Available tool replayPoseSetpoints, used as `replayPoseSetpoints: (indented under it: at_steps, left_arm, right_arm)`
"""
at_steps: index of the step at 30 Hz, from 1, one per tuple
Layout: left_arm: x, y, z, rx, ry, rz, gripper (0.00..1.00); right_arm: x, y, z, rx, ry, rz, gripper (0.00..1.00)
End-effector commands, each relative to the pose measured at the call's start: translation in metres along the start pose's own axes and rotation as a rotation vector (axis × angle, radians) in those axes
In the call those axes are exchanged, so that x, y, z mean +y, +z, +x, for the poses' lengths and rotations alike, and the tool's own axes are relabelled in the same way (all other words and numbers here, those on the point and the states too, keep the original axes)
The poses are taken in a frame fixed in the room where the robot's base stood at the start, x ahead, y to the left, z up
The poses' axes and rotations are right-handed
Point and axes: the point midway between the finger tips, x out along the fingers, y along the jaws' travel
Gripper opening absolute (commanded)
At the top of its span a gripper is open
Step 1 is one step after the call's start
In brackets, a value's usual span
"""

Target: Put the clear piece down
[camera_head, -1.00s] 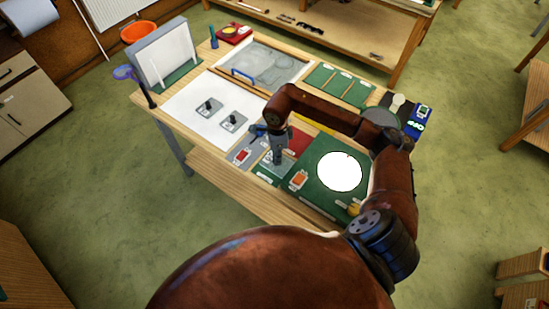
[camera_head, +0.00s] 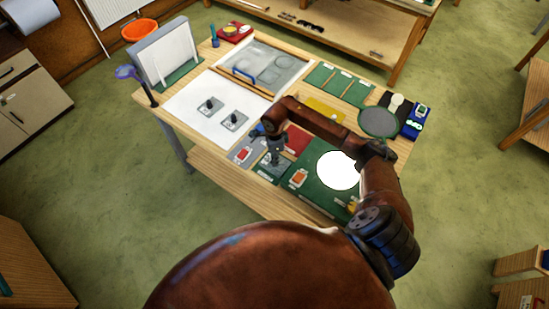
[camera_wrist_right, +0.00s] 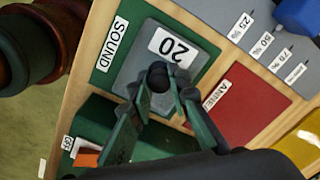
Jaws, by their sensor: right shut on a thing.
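The piece in my right gripper is a grey, glassy square plate (camera_wrist_right: 138,66) with a "20" label and a dark round knob. My right gripper (camera_wrist_right: 158,88) is shut on the knob; it also shows in the head view (camera_head: 274,158). The plate is over the green mat (camera_wrist_right: 105,75) marked SOUND, with green showing around its edges. I cannot tell whether it touches the mat. Two similar knobbed plates, one (camera_head: 209,107) and another (camera_head: 233,121), lie on the white sheet (camera_head: 187,104). My left gripper is not in view.
A red mat (camera_wrist_right: 238,108) lies beside the SOUND mat, with a yellow one (camera_head: 323,110) beyond. A green board with a bright white disc (camera_head: 338,170) is at the right. A framed glass panel (camera_head: 262,68) lies at the back. A grey upright board (camera_head: 163,54) stands at the left.

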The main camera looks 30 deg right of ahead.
Motion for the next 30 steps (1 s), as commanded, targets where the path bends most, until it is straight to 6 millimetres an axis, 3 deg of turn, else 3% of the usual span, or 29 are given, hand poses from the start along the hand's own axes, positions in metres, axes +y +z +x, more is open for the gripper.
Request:
replayPoseSetpoints:
  at_steps: [2,3,9,21,25,30]
  left_arm:
    - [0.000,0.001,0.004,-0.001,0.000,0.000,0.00]
    - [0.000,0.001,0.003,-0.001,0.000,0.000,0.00]
    - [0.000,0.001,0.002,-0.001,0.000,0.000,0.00]
    - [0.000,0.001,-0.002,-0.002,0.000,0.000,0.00]
    - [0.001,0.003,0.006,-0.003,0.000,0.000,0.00]
    - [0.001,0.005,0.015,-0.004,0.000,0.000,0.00]
  right_arm:
    - [-0.001,0.000,0.003,0.000,-0.001,0.000,0.00]
    - [0.000,0.000,0.003,0.000,0.000,0.000,0.19]
    - [0.000,0.000,0.002,0.000,0.000,0.000,0.33]
    - [0.000,0.000,-0.004,0.000,-0.001,0.000,0.34]
    - [-0.002,-0.001,-0.022,0.001,-0.005,-0.002,0.34]
    - [-0.002,-0.001,-0.059,0.001,-0.006,-0.001,0.34]
